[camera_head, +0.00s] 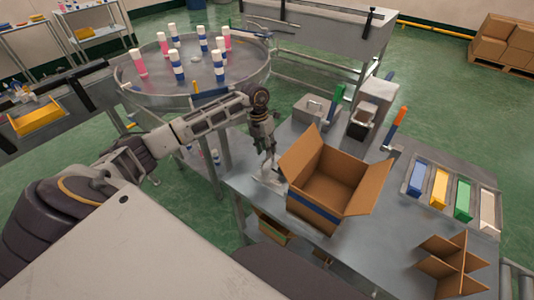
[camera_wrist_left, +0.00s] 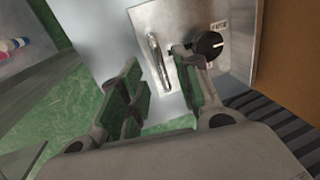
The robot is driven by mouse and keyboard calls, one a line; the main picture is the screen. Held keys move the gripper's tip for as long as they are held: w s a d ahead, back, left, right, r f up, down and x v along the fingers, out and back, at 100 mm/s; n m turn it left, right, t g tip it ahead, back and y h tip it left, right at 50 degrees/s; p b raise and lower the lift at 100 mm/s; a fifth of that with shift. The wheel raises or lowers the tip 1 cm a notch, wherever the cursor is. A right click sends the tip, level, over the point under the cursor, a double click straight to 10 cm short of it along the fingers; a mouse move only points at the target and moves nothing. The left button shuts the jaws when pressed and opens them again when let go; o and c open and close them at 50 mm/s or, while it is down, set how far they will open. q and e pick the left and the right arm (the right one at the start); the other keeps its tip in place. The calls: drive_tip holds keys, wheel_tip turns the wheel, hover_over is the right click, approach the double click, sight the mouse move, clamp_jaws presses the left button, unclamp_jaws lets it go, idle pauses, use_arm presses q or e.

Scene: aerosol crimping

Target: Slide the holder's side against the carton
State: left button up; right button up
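The open brown carton (camera_head: 328,190), with a blue band low on its side, stands on the metal table. It also shows at the right edge of the left wrist view (camera_wrist_left: 290,55). A pale metal piece (camera_head: 270,177), perhaps the holder, sits close to the carton's left side; whether they touch is unclear. In the left wrist view a silver plate (camera_wrist_left: 184,22) carries an upright handle (camera_wrist_left: 157,60) and a black knob (camera_wrist_left: 209,45). My left gripper (camera_head: 268,150) is above the pale piece. Its green-padded fingers (camera_wrist_left: 160,92) are apart, with the handle beyond the gap.
A metal box with a handle (camera_head: 314,108) and a grey device (camera_head: 374,98) stand behind the carton. Coloured bins (camera_head: 438,188) and a cardboard divider (camera_head: 452,265) lie to the right. A round table (camera_head: 195,90) with several bottles is at the back left.

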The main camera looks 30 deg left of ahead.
use_arm(q)
drive_tip(key=shift+d+f, duration=0.15)
drive_tip(key=shift+f, duration=0.55)
drive_tip(key=shift+d+f, duration=0.1)
drive_tip(key=shift+f, duration=0.55)
drive_tip(key=shift+c, duration=0.2)
clamp_jaws()
